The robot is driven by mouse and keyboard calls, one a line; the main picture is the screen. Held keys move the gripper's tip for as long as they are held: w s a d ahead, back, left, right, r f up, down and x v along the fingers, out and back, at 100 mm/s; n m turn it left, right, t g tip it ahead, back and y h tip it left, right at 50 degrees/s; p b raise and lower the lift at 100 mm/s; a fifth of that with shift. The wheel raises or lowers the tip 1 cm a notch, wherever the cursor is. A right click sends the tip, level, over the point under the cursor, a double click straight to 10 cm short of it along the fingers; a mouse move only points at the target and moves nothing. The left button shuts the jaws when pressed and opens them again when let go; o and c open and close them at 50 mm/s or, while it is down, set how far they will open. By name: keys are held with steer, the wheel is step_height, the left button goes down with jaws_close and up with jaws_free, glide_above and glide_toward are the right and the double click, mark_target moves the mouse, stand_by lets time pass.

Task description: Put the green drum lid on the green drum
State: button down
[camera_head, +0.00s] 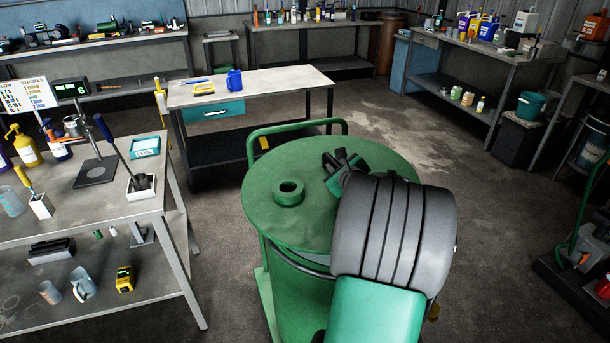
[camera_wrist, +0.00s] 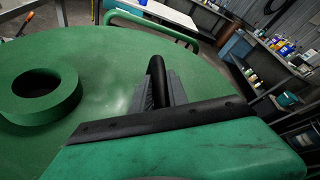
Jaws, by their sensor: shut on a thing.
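The green drum lid (camera_head: 262,222) is a wide round disc with a raised ring-shaped bung (camera_head: 288,192). It lies over the top of the green drum (camera_head: 302,300), roughly level. I cannot tell whether its rim is fully seated or slightly above the drum. My gripper (camera_head: 341,168) is at the lid's right half. In the wrist view its fingers (camera_wrist: 160,88) are closed around a dark upright grip on the lid (camera_wrist: 110,95). My wrist and arm hide the lid's right edge and part of the drum.
A green tubular handle (camera_head: 300,125) rises behind the drum. A workbench (camera_head: 110,215) with tools stands close on the left. A table (camera_head: 285,88) with a blue mug stands behind. Crowded benches line the back and right. Bare floor (camera_head: 470,200) lies to the right.

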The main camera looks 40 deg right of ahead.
steer(key=shift+m+h, duration=0.5)
steer(key=shift+h, duration=0.1)
steer(key=d, duration=0.1)
steer(key=s+d, duration=0.1)
steer(key=d, duration=0.1)
steer(key=s+d+b, duration=0.1)
steer(key=shift+d+f, duration=0.25)
steer(key=shift+f, duration=0.15)
step_height(320, 180, down, 8)
steer(key=b, duration=0.6)
steer(key=shift+f, duration=0.15)
steer(key=c, duration=1.2)
jaws_free()
steer(key=shift+a+f+g, duration=0.1)
steer(key=shift+g, duration=0.2)
steer(key=v, duration=0.7)
steer(key=shift+s+a, duration=0.2)
steer(key=shift+s, duration=0.15)
